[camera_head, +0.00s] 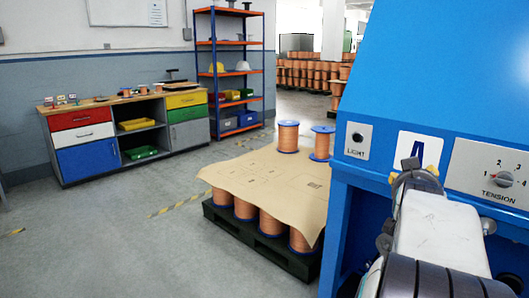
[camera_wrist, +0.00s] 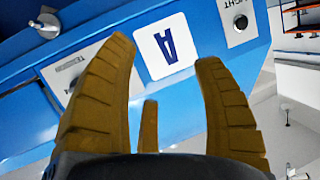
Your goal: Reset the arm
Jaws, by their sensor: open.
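My gripper (camera_head: 418,170) is in front of the blue machine (camera_head: 440,70), at the right of the head view. My pale arm link hides the lower part of the panel there. In the wrist view my gripper (camera_wrist: 166,58) has its brown fingers spread apart with nothing between them. The fingers point at the blue panel, around a white plate with a blue letter A (camera_wrist: 164,47). I cannot tell whether they touch the panel.
The LIGHT plate (camera_head: 358,140) is left of my gripper, the TENSION dial (camera_head: 502,179) right of it. Copper spools under a brown sheet (camera_head: 268,180) stand on a dark pallet. A workbench (camera_head: 130,132) and an orange shelf rack (camera_head: 230,75) stand behind. The floor at left is clear.

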